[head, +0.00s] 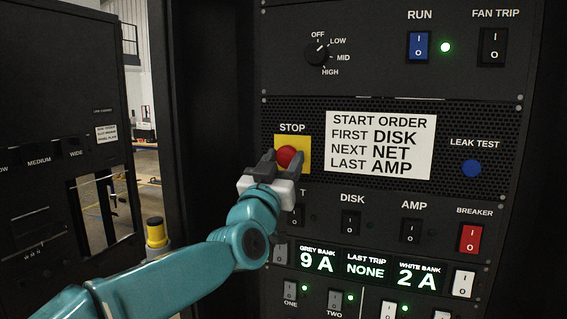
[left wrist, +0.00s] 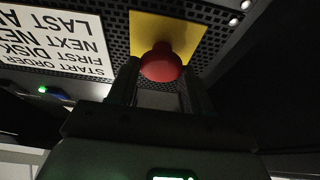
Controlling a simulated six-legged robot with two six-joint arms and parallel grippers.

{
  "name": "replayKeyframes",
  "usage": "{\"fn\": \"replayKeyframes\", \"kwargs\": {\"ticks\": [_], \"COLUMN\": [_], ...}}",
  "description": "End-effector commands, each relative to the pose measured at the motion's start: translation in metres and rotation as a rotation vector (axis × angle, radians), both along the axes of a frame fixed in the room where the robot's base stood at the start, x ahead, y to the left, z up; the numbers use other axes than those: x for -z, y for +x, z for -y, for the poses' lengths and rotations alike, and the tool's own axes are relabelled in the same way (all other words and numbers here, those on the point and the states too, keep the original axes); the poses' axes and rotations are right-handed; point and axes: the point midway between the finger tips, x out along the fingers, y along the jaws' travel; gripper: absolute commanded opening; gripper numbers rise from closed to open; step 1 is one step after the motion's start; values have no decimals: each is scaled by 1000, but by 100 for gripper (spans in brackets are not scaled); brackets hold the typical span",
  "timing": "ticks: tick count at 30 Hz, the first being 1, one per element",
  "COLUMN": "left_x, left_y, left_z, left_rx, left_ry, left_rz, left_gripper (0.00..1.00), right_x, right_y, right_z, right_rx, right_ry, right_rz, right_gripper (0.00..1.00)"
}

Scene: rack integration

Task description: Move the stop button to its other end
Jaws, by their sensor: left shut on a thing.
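The red stop button (head: 287,156) is a mushroom head on a yellow square plate (head: 306,142), under the label STOP on the black rack panel. It also shows in the left wrist view (left wrist: 160,65), standing out from the yellow plate (left wrist: 185,28). My left gripper (head: 283,163) is at the button, with one dark finger on each side of it, and is shut on it. The lower part of the button is partly hidden by the fingers in the head view. My right gripper is not in view.
A white start order sign (head: 381,145) is right of the button. Below are the DISK switch (head: 350,222), the AMP switch (head: 411,230) and the red breaker switch (head: 471,238). A blue leak test button (head: 471,168) is at the right. A rotary knob (head: 316,54) is above.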

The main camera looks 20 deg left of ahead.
Motion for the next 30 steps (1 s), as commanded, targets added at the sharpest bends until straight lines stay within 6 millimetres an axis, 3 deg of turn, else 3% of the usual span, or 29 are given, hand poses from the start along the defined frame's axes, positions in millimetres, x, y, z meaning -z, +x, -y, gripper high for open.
{"fn": "replayKeyframes", "kwargs": {"ticks": [3,11,12,13,23,26,30], "left_x": [3,1,2,2,2,7,21], "left_y": [-11,-12,-12,-12,-14,-24,-53], "left_z": [0,0,0,0,0,-1,-2], "left_rx": [1,2,2,2,1,1,3], "left_ry": [-1,1,1,1,0,0,-1], "left_rz": [2,-3,-3,-3,-1,1,2], "left_gripper": [0,0,62,72,72,72,72], "right_x": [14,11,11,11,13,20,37], "right_y": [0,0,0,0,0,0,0], "right_z": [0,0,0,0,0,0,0], "right_rx": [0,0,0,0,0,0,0], "right_ry": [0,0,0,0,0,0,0], "right_rz": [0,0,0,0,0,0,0], "right_gripper": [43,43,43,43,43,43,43]}}
